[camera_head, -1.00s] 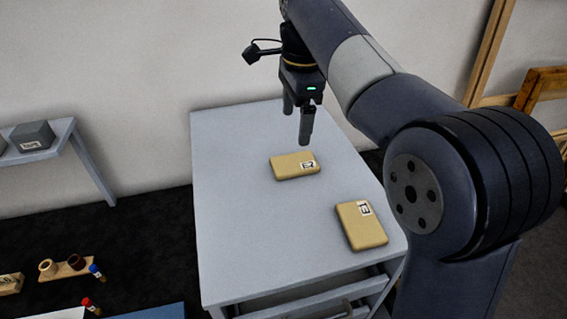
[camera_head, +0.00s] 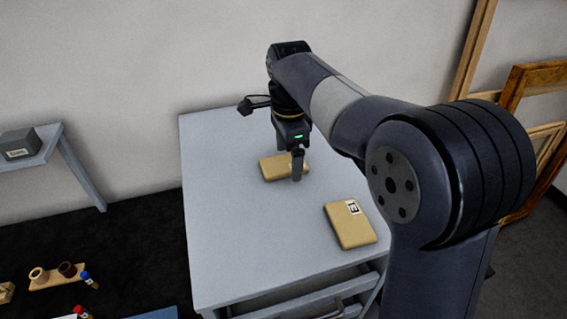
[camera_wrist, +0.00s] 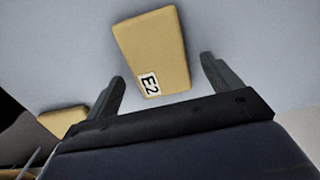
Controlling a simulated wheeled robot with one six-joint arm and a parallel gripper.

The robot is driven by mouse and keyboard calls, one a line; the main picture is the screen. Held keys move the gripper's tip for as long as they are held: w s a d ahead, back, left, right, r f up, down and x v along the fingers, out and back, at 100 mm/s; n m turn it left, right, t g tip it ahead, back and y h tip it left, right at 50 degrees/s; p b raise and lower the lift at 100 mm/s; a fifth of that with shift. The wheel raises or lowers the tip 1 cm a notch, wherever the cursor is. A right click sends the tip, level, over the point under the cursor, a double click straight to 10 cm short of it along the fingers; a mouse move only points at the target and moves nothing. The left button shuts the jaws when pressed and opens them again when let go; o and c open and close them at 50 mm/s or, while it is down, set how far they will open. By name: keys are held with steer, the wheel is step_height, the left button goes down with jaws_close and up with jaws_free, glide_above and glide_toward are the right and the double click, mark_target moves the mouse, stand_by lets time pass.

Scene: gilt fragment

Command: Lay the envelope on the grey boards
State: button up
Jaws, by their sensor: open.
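A tan padded envelope with an E2 label lies on the grey table; it shows in the head view (camera_head: 273,168) and the wrist view (camera_wrist: 152,50). A second tan envelope with a label (camera_head: 350,228) lies nearer the table's front right; part of a tan envelope also shows at lower left in the wrist view (camera_wrist: 62,121). My gripper (camera_head: 297,172) is open above the E2 envelope and partly hides it. In the wrist view its fingers (camera_wrist: 163,88) are apart, with the envelope's labelled end between and ahead of them. I cannot make out any grey boards.
The table top (camera_head: 225,215) is clear around the envelopes. A side shelf (camera_head: 62,150) at left bears a grey box (camera_head: 20,146). A wooden rack with small jars (camera_head: 58,274) and tubes sits at lower left. Wooden frames (camera_head: 530,95) lean on the right.

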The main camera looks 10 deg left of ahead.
steer(key=shift+f, duration=0.35)
steer(key=shift+c, duration=0.3)
steer(key=c, duration=1.1)
